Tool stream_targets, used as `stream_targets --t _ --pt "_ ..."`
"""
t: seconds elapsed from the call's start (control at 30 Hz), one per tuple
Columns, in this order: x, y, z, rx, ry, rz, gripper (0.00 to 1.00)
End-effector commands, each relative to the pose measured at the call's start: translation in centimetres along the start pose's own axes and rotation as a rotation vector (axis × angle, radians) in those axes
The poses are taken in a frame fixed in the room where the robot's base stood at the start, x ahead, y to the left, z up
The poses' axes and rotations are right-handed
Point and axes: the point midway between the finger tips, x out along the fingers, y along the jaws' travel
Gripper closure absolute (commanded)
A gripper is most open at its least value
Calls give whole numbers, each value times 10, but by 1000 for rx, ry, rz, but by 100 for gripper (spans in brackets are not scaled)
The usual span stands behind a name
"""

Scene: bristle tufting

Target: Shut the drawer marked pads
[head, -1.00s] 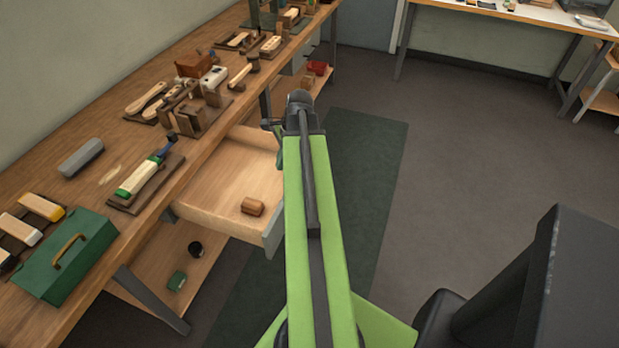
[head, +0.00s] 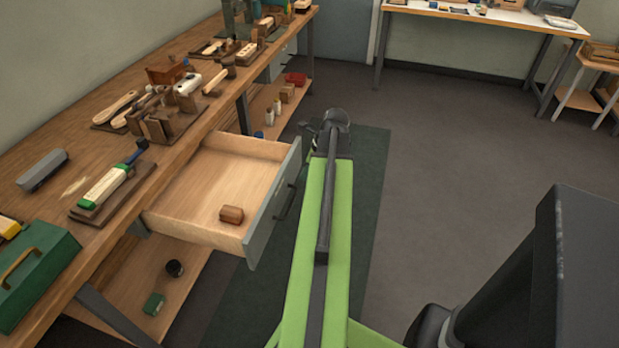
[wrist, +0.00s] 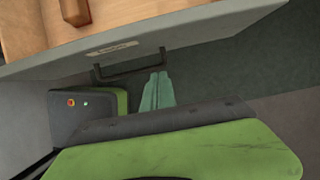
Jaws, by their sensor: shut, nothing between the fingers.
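A drawer (head: 272,207) with a grey front and pale wooden inside stands pulled out from under the workbench. A dark bar handle (head: 286,200) is on its front. A brown block (head: 231,214) lies inside the drawer. In the wrist view, the drawer front (wrist: 200,32) crosses the top, with a small label (wrist: 112,48) too blurred to read and the handle (wrist: 130,70) below it. My gripper (wrist: 158,82) has its teal fingers together and empty, just outside the front, close to the handle; contact is unclear. In the head view, my arm mostly hides the fingers.
The workbench (head: 60,170) carries brushes, blocks and a green toolbox (head: 35,270). A lower shelf (head: 190,262) holds a dark cup and a small green box. Open floor (head: 440,150) lies to the right. Another table (head: 480,16) stands at the back.

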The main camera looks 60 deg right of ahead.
Motion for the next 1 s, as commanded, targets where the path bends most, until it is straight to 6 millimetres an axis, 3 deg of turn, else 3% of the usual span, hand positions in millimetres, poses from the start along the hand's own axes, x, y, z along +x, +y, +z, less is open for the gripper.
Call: stream_targets --t 0.03,0.07,0.1,0.3,0.67,0.7,1.0 --pt "20 0 -4 -1 0 0 100" --pt "25 0 -3 -1 0 0 100" --pt "18 0 11 -3 0 1 100" --pt "24 0 33 -1 0 0 100" --pt "26 0 37 1 0 -1 100" --pt "27 18 40 -1 0 0 100" --pt "28 -8 42 20 0 -9 100"
